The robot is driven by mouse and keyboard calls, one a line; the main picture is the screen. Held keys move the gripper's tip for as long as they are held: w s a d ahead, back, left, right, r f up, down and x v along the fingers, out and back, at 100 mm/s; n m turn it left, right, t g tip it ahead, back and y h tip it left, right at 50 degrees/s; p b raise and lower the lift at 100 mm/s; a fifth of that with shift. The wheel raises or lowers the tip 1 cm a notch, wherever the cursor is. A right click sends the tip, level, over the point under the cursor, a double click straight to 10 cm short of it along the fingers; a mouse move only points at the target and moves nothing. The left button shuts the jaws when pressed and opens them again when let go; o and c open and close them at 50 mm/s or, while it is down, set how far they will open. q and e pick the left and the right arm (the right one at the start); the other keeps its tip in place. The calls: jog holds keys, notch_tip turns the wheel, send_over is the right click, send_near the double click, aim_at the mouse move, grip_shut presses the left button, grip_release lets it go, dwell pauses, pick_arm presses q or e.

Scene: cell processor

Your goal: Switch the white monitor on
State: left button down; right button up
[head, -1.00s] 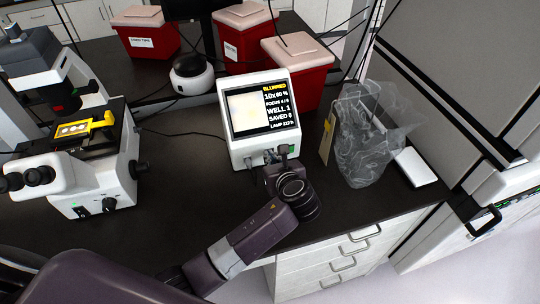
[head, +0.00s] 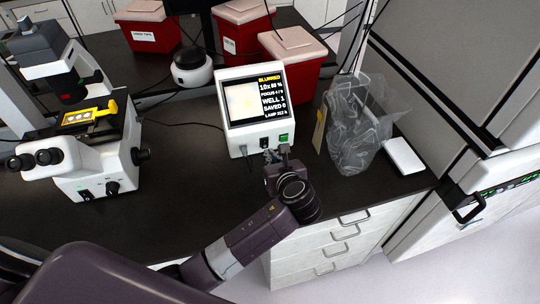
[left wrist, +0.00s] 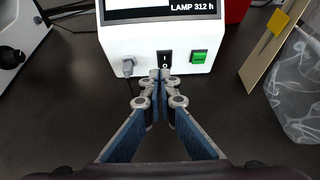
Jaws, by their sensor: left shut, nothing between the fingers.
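The white monitor (head: 236,138) stands on the dark bench. Its screen (head: 255,98) is lit and shows yellow and white text, with BLURRED at the top and LAMP at the bottom. In the left wrist view its lower front (left wrist: 115,52) carries a black rocker switch (left wrist: 165,59) marked I and O, a green button (left wrist: 198,57) to its right and a cable plug (left wrist: 128,67) to its left. My left gripper (left wrist: 160,75) is shut and empty, its fingertips just below the rocker and overlapping its lower end in the picture. I cannot tell whether they touch it. My right gripper is not in view.
A microscope (head: 90,170) stands on the left. Red bins (head: 290,80) with pale lids stand behind the monitor. A clear plastic bag (head: 358,130) and a small white box (head: 403,156) are to the right. Bare bench lies between microscope and monitor.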

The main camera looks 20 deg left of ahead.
pick_arm(q)
jog(key=s+d+r, duration=0.2)
jog(key=s+r, duration=0.1)
jog(key=r, duration=0.1)
jog(key=shift+s+d+r+b, duration=0.15)
jog(key=shift+s+d+b, duration=0.1)
jog(key=shift+s+b, duration=0.15)
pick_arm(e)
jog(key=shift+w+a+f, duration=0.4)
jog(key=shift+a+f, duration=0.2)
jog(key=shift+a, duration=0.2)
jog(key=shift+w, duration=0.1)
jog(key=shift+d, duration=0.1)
